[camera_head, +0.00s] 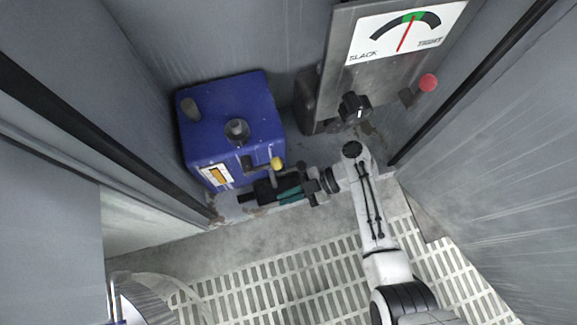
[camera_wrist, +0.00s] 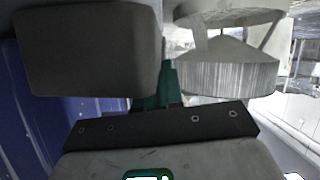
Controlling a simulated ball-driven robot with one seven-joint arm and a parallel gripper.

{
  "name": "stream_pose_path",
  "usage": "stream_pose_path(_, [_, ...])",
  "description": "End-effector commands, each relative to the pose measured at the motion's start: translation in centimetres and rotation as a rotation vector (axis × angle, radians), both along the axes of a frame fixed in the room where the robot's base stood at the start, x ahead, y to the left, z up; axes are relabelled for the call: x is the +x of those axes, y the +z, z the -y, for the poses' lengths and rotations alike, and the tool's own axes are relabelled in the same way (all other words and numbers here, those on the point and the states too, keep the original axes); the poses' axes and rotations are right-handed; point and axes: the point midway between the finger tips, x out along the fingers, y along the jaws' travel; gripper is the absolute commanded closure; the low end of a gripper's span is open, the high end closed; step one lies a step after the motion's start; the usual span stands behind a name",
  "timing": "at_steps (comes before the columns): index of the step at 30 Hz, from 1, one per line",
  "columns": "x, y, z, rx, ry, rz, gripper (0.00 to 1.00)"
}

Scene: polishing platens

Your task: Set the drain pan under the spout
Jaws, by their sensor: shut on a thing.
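My gripper (camera_head: 289,193) has teal fingers and reaches left along the front of the blue tank (camera_head: 256,110). It is shut on a dark thing (camera_head: 264,189), which appears to be the drain pan; its shape is mostly unclear. In the wrist view, a dark block with rounded corners (camera_wrist: 88,48) fills the upper left, and a teal finger (camera_wrist: 155,90) shows beside it. The tank has a yellow-topped tap (camera_head: 277,163) low on its front, just above the dark thing. The spout opening itself is hidden.
A grey panel with a slack/tight dial (camera_head: 407,35), a black knob (camera_head: 354,106) and a red button (camera_head: 428,83) stands right of the tank. Grey walls close in on both sides. The slotted floor grate (camera_head: 275,288) is largely clear.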

Motion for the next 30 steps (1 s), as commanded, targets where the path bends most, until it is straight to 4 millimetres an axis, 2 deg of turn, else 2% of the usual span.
stream_pose_path(1, [0.0, -0.2, 0.0, 0.0, 0.0, 0.001, 1.0])
stream_pose_path(2, [0.0, -0.2, 0.0, 0.0, 0.0, 0.0, 0.92])
stream_pose_path(3, [0.0, -0.1, 0.0, 0.0, 0.0, 0.0, 0.88])
stream_pose_path(10, [0.0, -0.1, 0.0, 0.0, 0.0, 0.0, 0.67])
stream_pose_path(17, [0.0, 0.0, 0.0, 0.0, 0.0, 0.0, 0.67])
stream_pose_path(23, [0.0, 1.4, 0.0, 0.0, 0.0, 0.0, 0.67])
stream_pose_path(30, [1.3, 2.8, 4.1, 0.0, -0.005, 0.001, 0.67])
